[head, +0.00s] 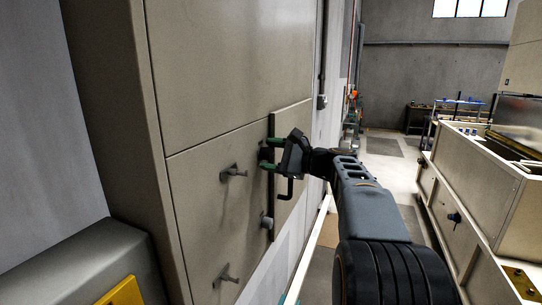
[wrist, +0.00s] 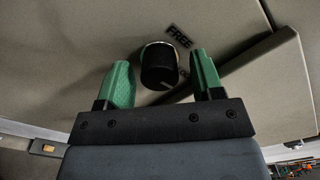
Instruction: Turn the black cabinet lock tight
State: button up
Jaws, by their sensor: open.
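The black cabinet lock (wrist: 158,66) is a round dark knob with a pale pointer mark, set on the beige cabinet face (wrist: 80,25). A label reading FREE (wrist: 180,36) is beside its upper right, and a second small label is mostly hidden. My gripper (wrist: 163,74) is open, with one green finger on each side of the knob and visible gaps between. In the head view my gripper (head: 267,152) reaches the cabinet front (head: 215,130), and the fingers partly hide the lock.
Two grey T-shaped handles (head: 233,173) are on the panel to the left. A round grey knob (head: 266,221) is below the gripper. A bent black handle (head: 287,189) sticks out close to it. A beige bench unit (head: 480,190) stands to the right, across an open aisle.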

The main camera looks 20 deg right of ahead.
jog(key=b+v, duration=0.3)
jog(key=v, duration=1)
jog(key=shift+s+d, duration=0.25)
jog(key=shift+s, duration=0.05)
notch_tip(320, 180, down, 11)
jog(key=d+g+h, duration=0.2)
jog(key=h, duration=0.3)
jog(key=s+a+f+n+g+h, duration=0.2)
jog(key=a+f+n+g+h, duration=0.15)
jog(key=a+f, duration=0.45)
jog(key=s+a+f+n+g+h, duration=0.3)
jog(key=s+a+f+n, duration=0.7)
jog(key=a+n, duration=0.3)
jog(key=shift+s+a+n+h, duration=0.25)
jog(key=shift+a+n+h, duration=0.1)
jog(key=shift+n, duration=0.1)
dwell(0.6)
